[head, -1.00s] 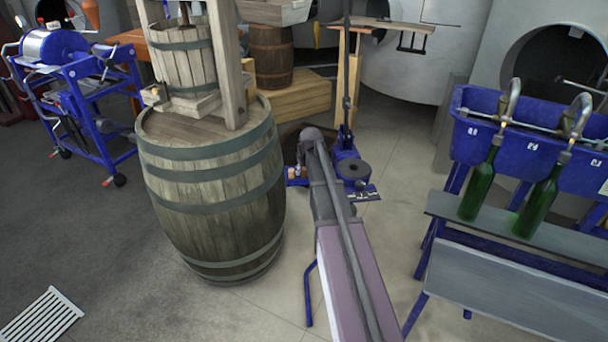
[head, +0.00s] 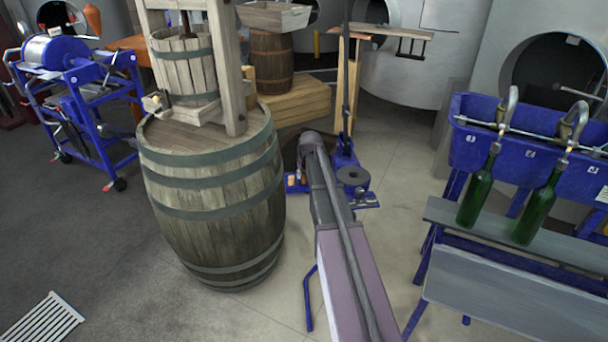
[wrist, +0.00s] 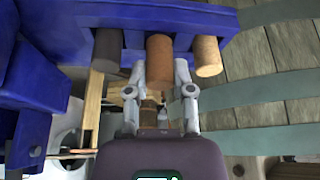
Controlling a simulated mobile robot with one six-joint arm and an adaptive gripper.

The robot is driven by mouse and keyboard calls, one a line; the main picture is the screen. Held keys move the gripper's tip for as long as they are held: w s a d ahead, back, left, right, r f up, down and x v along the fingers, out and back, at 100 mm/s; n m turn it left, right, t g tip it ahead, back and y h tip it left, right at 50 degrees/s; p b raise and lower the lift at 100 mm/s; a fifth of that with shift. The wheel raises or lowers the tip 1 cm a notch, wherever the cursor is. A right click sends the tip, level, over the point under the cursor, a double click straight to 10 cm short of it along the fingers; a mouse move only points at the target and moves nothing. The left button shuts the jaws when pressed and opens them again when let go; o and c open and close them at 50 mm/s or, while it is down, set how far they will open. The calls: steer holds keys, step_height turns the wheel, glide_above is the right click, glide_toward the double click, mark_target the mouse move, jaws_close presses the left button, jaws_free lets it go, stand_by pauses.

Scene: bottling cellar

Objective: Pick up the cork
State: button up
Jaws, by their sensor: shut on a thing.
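In the wrist view three corks stand in a row along a blue holder (wrist: 160,14): a dark grey one (wrist: 106,50) at left, a reddish-brown one (wrist: 159,62) in the middle and a lighter tan one (wrist: 207,57) at right. My gripper (wrist: 160,80) has a finger on each side of the middle cork and is shut on it. The middle cork's upper end still meets the holder in the picture. In the head view the blue corking stand (head: 352,178) is beyond my arm, which hides my fingertips.
A large barrel (head: 212,200) with a press on top stands close to the left of my arm. At right, two green bottles (head: 475,198) stand on a grey bench (head: 520,290) under a blue filler trough (head: 480,140). Bare floor (head: 395,200) lies between.

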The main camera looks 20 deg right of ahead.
step_height(320, 180, up, 2)
steer(key=shift+r+p, duration=0.1)
steer(key=shift+p, duration=0.65)
steer(key=s+d+r+p, duration=0.1)
steer(key=s+d, duration=0.1)
steer(key=s, duration=1.4)
steer(key=shift+r, duration=0.15)
